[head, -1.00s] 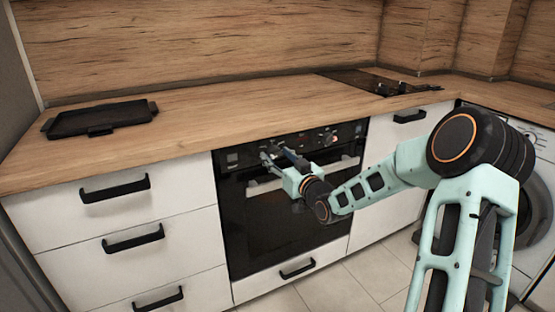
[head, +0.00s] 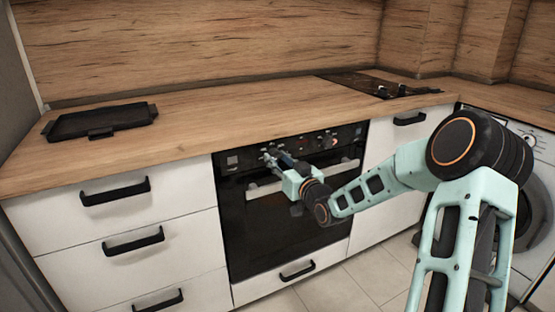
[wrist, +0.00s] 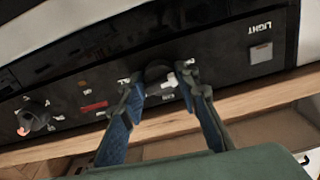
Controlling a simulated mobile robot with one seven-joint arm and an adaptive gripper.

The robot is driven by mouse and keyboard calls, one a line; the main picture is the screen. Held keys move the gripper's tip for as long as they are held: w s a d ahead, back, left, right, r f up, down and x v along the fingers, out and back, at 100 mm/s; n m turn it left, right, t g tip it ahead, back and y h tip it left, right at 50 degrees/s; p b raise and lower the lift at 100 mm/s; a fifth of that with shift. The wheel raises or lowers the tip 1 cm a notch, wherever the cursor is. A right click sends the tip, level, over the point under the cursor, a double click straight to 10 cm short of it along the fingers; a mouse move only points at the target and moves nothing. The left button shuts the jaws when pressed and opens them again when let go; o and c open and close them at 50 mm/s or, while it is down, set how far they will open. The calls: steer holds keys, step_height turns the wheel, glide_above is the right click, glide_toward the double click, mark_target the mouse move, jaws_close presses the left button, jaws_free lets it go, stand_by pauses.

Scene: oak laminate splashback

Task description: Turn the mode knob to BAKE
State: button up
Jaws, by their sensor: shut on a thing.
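The oven (head: 265,225) is built in under the counter, with a dark control panel across its top. My gripper (wrist: 160,82) is at the panel's left part, with one finger on each side of a dark round knob (wrist: 158,72), shut on it. The wrist view shows the panel roughly upside down. White labels around this knob are small and partly covered, so I cannot read BAKE or the knob's setting. In the head view my gripper (head: 275,157) hides the knob.
A square button marked LIGHT (wrist: 261,53) is beside the held knob. Another knob (wrist: 35,116) and a red display (wrist: 94,106) are on the other side. The oven's bar handle (head: 340,167) runs just below the panel. A black tray (head: 100,119) lies on the counter.

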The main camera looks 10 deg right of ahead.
steer(key=m+p, duration=0.2)
steer(key=m, duration=0.1)
steer(key=shift+r+m, duration=0.1)
steer(key=shift+m, duration=0.3)
steer(key=m+p, duration=0.2)
steer(key=m, duration=0.1)
steer(key=shift+m, duration=0.3)
steer(key=m+p, duration=0.1)
steer(key=m, duration=0.2)
steer(key=shift+m, duration=0.3)
steer(key=m+p, duration=0.1)
steer(key=m, duration=0.2)
steer(key=shift+m+p, duration=0.3)
steer(key=shift+p, duration=0.05)
steer(key=m, duration=0.3)
steer(key=shift+m+p, duration=0.4)
steer(key=m, duration=0.3)
steer(key=shift+m, duration=0.3)
steer(key=m, duration=0.4)
steer(key=shift+b, duration=0.35)
steer(key=shift+r+m, duration=0.1)
steer(key=shift+m, duration=1.5)
steer(key=shift+b, duration=0.3)
